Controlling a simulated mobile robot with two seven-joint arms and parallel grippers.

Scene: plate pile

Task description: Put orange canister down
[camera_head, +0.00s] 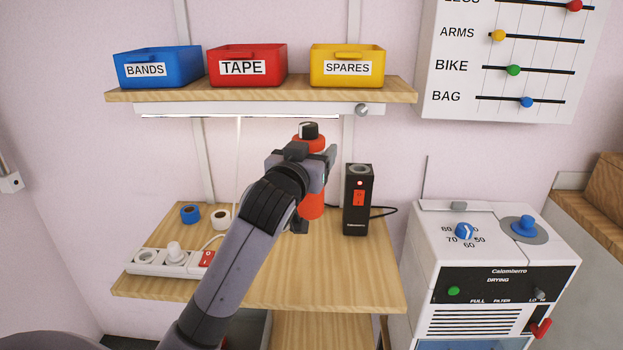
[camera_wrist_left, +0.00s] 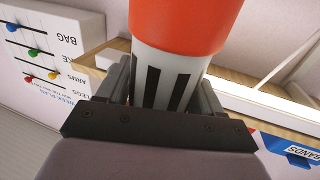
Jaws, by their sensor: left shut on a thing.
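The orange canister (camera_head: 313,203) has a black cap and stands upright in my left gripper (camera_head: 318,165), over the back of the wooden worktop (camera_head: 330,275). My gripper and wrist hide its middle. I cannot tell whether its base touches the worktop. In the left wrist view the canister (camera_wrist_left: 185,22) shows an orange end and a white band with black stripes. There the fingers of my left gripper (camera_wrist_left: 165,88) are closed on both sides of that band. My right gripper is in neither view.
A black device (camera_head: 357,200) with a red switch stands right of the canister. A power strip (camera_head: 170,261) and blue (camera_head: 190,214) and white (camera_head: 220,219) tape rolls lie left. The shelf (camera_head: 260,92) with bins hangs above. The worktop's front right is clear.

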